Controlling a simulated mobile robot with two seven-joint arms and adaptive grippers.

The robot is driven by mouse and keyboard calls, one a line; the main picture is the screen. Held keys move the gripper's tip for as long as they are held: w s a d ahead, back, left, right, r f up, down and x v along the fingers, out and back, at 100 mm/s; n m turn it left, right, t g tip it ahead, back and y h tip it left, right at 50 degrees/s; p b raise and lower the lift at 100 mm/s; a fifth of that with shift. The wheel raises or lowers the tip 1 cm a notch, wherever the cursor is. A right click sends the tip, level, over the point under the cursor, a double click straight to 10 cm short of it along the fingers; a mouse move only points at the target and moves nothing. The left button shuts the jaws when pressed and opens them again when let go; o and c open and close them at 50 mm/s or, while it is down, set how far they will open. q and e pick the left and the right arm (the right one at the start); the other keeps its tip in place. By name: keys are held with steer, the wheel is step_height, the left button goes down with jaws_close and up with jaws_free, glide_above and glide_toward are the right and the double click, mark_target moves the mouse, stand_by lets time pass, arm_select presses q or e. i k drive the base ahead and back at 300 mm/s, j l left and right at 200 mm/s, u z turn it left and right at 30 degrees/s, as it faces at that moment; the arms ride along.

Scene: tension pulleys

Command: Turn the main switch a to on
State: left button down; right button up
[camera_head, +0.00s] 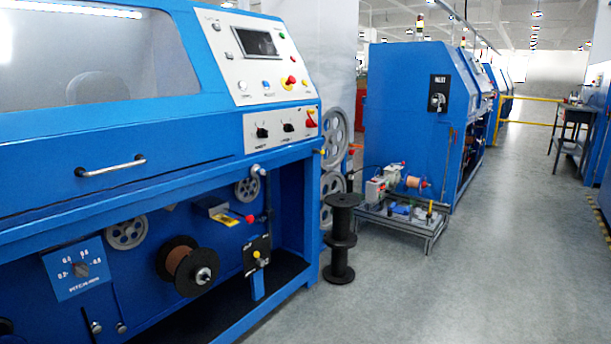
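No label in view clearly marks main switch a. A black switch plate (440,82) with a rotary knob (437,101) is on the end panel of the farther blue machine. Its lettering is too small to read surely. On the near blue machine, a lower white panel (257,145) carries two black knobs (262,132) and a red switch (311,119) at its right end. The setting of these switches is too small to tell. Neither of my grippers shows in the head view.
The near blue machine (190,165) fills the left, with a control panel, handle, pulleys and a copper spool (187,267). A black spool stand (340,240) and a low metal cart (408,215) stand beyond it. Grey floor (500,270) is clear at the right.

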mark_target(311, 122)
steer(key=z, duration=1.1)
steer(key=i+z, duration=0.15)
steer(key=i, duration=4.7)
steer(key=i+l+u, duration=0.2)
steer(key=i, duration=0.2)
steer(key=i+u, duration=0.25)
steer(key=i+l+u, duration=0.2)
steer(key=i, duration=0.3)
steer(key=u, duration=1.8)
